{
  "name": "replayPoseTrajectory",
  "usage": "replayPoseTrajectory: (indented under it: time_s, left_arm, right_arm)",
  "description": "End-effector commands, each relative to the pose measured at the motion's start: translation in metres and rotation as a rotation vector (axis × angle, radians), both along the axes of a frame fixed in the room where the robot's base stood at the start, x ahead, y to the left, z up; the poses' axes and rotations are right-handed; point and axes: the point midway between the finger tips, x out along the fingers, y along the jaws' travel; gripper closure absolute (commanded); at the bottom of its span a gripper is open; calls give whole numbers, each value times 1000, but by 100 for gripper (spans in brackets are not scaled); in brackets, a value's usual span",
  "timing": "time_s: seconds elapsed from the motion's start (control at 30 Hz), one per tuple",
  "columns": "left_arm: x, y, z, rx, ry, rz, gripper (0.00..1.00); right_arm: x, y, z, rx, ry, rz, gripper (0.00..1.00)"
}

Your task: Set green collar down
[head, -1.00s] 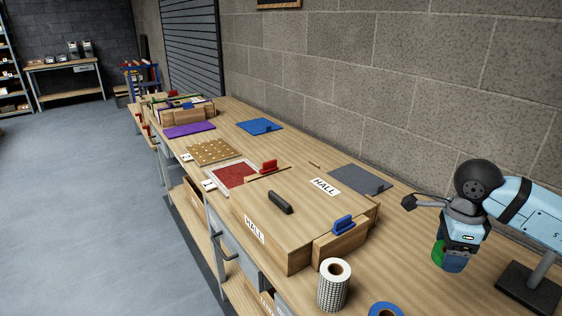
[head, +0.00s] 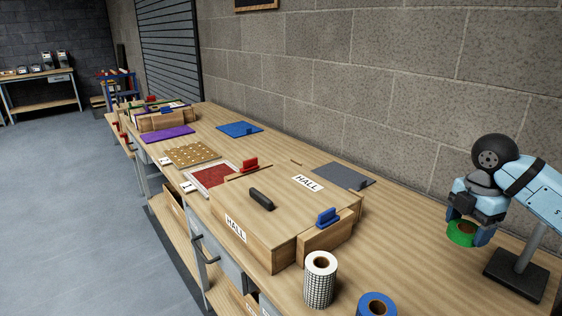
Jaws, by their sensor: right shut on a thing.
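The green collar (head: 461,234) is a short green ring with a brown inside, at the right of the head view. My right gripper (head: 466,232) is shut on it, with blue-grey fingers at its sides. The collar is close to the bench top (head: 420,260); I cannot tell whether it touches the wood. My left gripper is not in view.
A dark stand with a grey post (head: 518,272) is just right of the collar. A blue ring (head: 376,305) and a white patterned roll (head: 320,280) stand at the front. A wooden HALL box (head: 275,215) is to the left. Bare bench lies between.

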Motion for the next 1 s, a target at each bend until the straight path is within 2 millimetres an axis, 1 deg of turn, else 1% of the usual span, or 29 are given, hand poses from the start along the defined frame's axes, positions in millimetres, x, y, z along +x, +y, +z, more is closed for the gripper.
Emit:
replayPoseTrajectory:
  time_s: [0.13, 0.27, 0.37, 0.47, 0.8, 0.9, 1.0]
  left_arm:
    - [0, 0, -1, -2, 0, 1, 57]
    - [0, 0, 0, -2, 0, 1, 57]
    - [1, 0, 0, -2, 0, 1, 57]
    - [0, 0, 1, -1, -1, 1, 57]
    - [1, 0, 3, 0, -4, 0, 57]
    - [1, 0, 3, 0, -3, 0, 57]
    - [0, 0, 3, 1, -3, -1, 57]
  right_arm:
    - [0, -3, 0, 1, 1, -77, 55]
    - [0, -3, 0, 1, 1, -83, 55]
    - [0, -3, -7, 0, 3, -82, 55]
    - [0, -3, -25, -1, 5, -82, 55]
    - [-1, -3, -115, -1, 5, -80, 55]
    - [-1, -3, -137, -1, 5, -80, 55]
    - [0, -2, -150, 1, 3, -80, 55]
